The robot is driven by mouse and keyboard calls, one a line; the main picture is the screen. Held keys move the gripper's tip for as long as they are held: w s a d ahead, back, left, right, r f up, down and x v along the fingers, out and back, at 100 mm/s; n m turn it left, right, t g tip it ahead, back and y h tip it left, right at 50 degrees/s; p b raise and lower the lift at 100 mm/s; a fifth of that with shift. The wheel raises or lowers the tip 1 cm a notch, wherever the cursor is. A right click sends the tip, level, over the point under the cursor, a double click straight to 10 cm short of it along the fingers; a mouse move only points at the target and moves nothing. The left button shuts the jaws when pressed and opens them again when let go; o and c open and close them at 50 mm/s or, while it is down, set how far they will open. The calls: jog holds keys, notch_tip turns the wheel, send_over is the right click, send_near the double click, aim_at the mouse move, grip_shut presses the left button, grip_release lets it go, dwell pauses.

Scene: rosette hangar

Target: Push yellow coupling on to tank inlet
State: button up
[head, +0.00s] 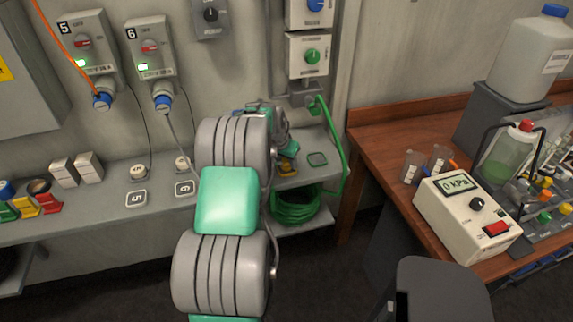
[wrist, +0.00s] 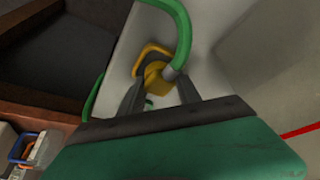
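The yellow coupling (wrist: 155,75) lies on the grey shelf in the wrist view, with a grey end and a green hose (wrist: 183,30) curving up from it. In the head view a small yellow patch (head: 288,166) shows beside my gripper, partly hidden by my arm. My gripper (wrist: 160,88) is open, its two dark fingers apart on either side of the coupling's near end; I see no clear contact. My gripper is mostly hidden behind my arm in the head view. I cannot make out a tank inlet for certain; a bottle of green liquid with a red cap (head: 526,126) stands at right.
A green hose (head: 338,150) hangs from the green-knob box (head: 312,56) beside the shelf, and a green coil (head: 298,206) lies below. A dark chair (head: 435,290) stands in front.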

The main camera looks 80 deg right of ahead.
jog(key=c, duration=0.8)
jog(key=shift+r, duration=0.15)
jog(key=shift+r, duration=0.25)
notch_tip(320, 180, up, 3)
jog(key=shift+f+b, duration=0.2)
jog(key=shift+b, duration=0.55)
jog(key=s+a+r+b, duration=0.3)
jog(key=s+a+r, duration=0.4)
jog(key=a, duration=0.5)
notch_tip(320, 180, up, 3)
jog(key=shift+s+f, duration=0.15)
